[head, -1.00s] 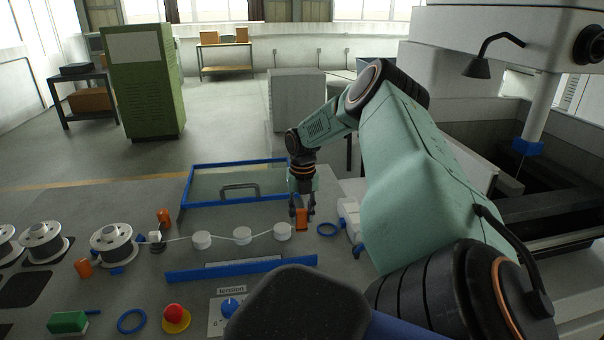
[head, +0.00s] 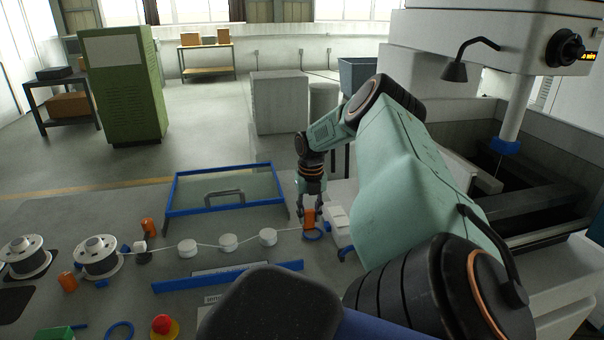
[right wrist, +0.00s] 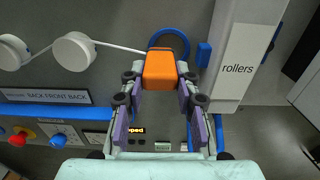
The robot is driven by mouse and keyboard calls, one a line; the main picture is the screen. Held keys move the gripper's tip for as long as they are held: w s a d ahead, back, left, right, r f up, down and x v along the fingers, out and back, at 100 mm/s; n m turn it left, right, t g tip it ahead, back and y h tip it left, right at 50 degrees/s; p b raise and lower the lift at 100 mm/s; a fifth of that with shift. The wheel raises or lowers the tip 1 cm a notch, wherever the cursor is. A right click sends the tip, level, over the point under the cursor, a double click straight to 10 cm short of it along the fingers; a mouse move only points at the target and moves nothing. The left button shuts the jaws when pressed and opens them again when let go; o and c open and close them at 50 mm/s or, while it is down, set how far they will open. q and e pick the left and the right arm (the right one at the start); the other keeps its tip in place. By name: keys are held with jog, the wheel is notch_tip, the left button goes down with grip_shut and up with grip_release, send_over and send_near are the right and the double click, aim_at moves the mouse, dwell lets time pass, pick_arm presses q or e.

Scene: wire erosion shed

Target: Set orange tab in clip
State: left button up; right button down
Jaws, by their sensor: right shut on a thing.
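My right gripper (head: 311,205) is shut on an orange tab (head: 309,217), which it holds just above the bench. In the right wrist view the orange tab (right wrist: 160,70) sits between the fingertips (right wrist: 160,82). A white wire (right wrist: 117,46) runs from the white rollers to this tab. A small blue block (right wrist: 203,54) is against the side of the white box marked "rollers" (right wrist: 240,60), right of the tab and apart from it; I cannot tell whether it is the clip. My left gripper is not in view.
A blue ring (head: 313,235) lies beside the held tab. Several white rollers (head: 228,242) and wire spools (head: 99,258) stand to the left. Two other orange tabs (head: 148,227) (head: 67,281) are there. A blue-framed panel (head: 180,211) lies behind; a blue bar (head: 212,280) lies in front.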

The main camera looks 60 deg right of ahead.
jog(key=shift+s+d, duration=0.45)
jog(key=shift+s, duration=0.1)
jog(key=shift+w, duration=0.1)
jog(key=shift+f+b, duration=0.3)
jog(key=shift+f, duration=0.1)
jog(key=shift+f+b, duration=0.35)
